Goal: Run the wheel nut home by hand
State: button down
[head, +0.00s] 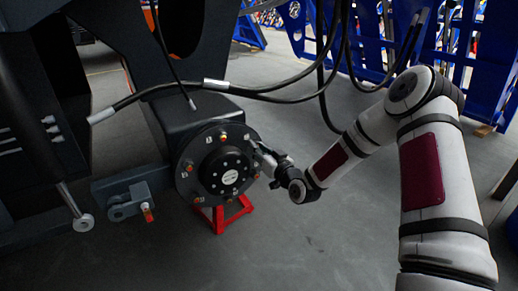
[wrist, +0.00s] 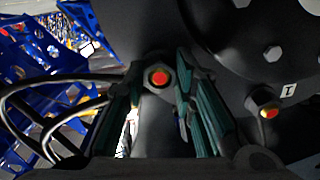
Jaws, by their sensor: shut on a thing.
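The round dark wheel hub (head: 205,148) carries a ring of studs with copper-coloured ends. It also fills the upper right of the wrist view (wrist: 225,72). My gripper (head: 257,157) reaches its right edge from the right. In the wrist view the two green-lined fingers of my gripper (wrist: 159,84) stand either side of the wheel nut (wrist: 157,77), shut on it. A stud end with a red and yellow tip shows in the nut's middle. How far the nut sits from the hub face is hidden.
Another red-tipped stud (wrist: 267,112) stands to the right beside a label marked 1. A red stand (head: 229,214) is below the hub. Black hoses (head: 290,86) hang above my gripper. Blue racks (head: 461,65) stand behind. The floor at the lower middle is clear.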

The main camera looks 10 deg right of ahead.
jog(key=m, duration=0.3)
jog(key=shift+w+m, duration=0.1)
jog(key=shift+m, duration=0.3)
jog(key=c, duration=1.2)
grip_release()
jog(key=shift+c, duration=1.3)
jog(key=shift+v, duration=1.15)
